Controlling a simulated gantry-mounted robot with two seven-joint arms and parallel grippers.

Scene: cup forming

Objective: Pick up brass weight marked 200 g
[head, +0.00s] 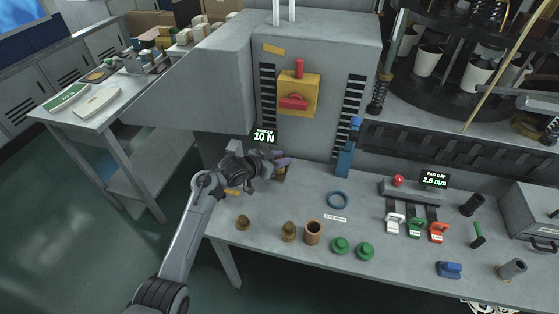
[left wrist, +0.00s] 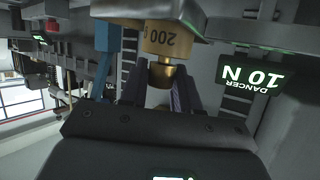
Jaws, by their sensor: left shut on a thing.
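The brass weight marked 200 g (left wrist: 166,40) shows in the left wrist view, upside down in the picture, with its label readable. My left gripper (left wrist: 162,78) is shut on the narrow knob of this weight, one dark finger on each side. In the head view my left gripper (head: 281,162) is at the back left of the bench, by the grey machine, and the weight (head: 280,175) is mostly hidden behind it. I cannot tell whether the weight touches a surface under it. My right gripper is not in view.
A 10 N display (head: 264,136) and a blue post (head: 345,158) flank the gripper.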

